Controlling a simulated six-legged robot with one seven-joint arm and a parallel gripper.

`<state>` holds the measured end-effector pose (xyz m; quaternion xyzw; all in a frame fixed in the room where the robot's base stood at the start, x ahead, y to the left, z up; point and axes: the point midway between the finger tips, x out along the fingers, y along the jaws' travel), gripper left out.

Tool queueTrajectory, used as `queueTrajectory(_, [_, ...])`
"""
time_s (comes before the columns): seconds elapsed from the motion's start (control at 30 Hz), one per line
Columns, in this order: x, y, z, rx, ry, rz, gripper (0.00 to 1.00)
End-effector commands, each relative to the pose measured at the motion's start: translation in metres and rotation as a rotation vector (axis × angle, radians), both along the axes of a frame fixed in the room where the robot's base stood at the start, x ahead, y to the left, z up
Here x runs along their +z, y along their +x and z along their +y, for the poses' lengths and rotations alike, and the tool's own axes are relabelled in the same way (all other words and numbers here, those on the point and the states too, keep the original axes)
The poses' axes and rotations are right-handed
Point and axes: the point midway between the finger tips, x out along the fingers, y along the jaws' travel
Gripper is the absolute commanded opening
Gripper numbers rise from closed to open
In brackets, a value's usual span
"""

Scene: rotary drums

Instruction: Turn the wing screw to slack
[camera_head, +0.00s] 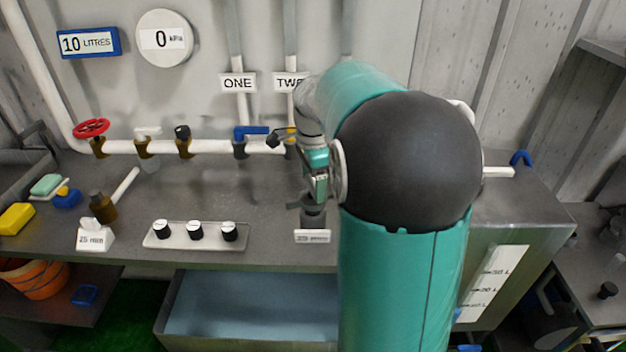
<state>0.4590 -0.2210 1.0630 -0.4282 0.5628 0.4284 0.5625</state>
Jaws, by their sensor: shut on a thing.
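My gripper (312,200) points down at the front edge of the bench, left of my large teal and black arm. It is shut on a small dark part on top of a dark post (313,218), which I take to be the wing screw. The jaws hide most of that part, so its wings and its angle cannot be made out. A small white label plate (312,236) stands at the foot of the post, its print too small to read surely.
Left of the gripper is a white plate with three black knobs (196,232). Further left stand a brass fitting (103,207) and a "25 mm" block (92,238). Behind runs a white pipe (215,147) with several valves, including a red handwheel (92,128). Bare bench lies between.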

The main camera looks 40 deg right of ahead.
Motion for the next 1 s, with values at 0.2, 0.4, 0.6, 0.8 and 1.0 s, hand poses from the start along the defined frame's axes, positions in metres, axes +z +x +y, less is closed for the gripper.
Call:
queueTrajectory(0.2, [0.0008,0.0006,0.001,0.209,0.0,-0.001,0.5])
queueTrajectory(0.4, [0.0009,0.0007,0.0009,0.398,0.0,-0.002,0.5])
queueTrajectory(0.6, [0.001,0.0009,0.0013,0.588,0.001,-0.002,0.5])
queueTrajectory(0.8, [0.001,0.0009,0.0012,0.777,0.001,-0.003,0.5])
queueTrajectory(1.0, [0.0011,0.001,0.0015,0.968,0.0,-0.003,0.5])
